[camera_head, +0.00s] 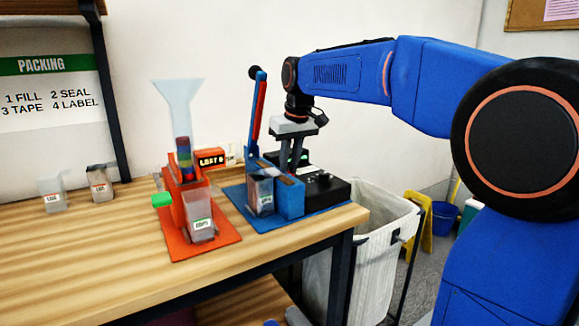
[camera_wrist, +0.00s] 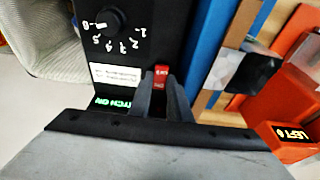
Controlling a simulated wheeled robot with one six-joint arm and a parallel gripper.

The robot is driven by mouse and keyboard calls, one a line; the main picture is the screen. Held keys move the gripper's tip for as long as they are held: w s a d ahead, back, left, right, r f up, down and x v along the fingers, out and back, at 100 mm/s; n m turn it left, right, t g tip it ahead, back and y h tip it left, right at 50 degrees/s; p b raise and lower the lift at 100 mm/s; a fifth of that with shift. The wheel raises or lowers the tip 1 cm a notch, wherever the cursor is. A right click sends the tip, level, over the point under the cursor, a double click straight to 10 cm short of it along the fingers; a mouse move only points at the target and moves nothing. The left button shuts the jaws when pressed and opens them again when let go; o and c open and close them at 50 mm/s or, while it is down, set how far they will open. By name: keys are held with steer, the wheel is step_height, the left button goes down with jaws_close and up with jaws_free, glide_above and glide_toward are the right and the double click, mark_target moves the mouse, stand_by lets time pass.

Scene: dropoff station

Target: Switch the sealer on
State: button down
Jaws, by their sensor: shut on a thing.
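The sealer has a blue base (camera_head: 288,198), a raised blue lever (camera_head: 257,115) with a red strip, and a black control box (camera_head: 322,188). A small red switch (camera_wrist: 161,76) sits on the box. My gripper (camera_head: 291,170) points down over the box. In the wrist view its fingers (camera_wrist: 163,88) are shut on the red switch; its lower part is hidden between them.
A bag (camera_head: 262,195) stands in the sealer. To the left is an orange filling station (camera_head: 172,247) with a clear funnel (camera_head: 180,95) and a small display (camera_head: 210,157). Two small bags (camera_head: 99,184) stand at the table's left. A white bin (camera_head: 385,225) stands beyond the table's right edge.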

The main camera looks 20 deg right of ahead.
steer(key=shift+w+a+g+h, duration=0.1)
steer(key=shift+w+g+h, duration=0.3)
steer(key=shift+g, duration=0.8)
steer(key=c, duration=1.9)
jaws_free()
steer(key=shift+s, duration=0.1)
steer(key=shift+s+d+t+y, duration=0.1)
steer(key=shift+s+t+y, duration=0.2)
steer(key=shift+t, duration=0.7)
steer(key=shift+s+d+t+y, duration=0.1)
steer(key=shift+s+t+y, duration=0.2)
steer(key=shift+t, duration=0.7)
steer(key=v, duration=1.7)
steer(key=shift+s+d+f+m+h, duration=0.15)
steer(key=shift+s+d+f+m, duration=0.35)
steer(key=shift+s+f, duration=3.65)
steer(key=shift+s+d+f+m+h, duration=0.25)
steer(key=shift+s+d+f, duration=0.45)
steer(key=shift+s+f, duration=3.45)
steer(key=shift+s+d+f+m+h, duration=0.1)
steer(key=shift+s+d+f+m, duration=0.45)
steer(key=shift+s+f, duration=3.6)
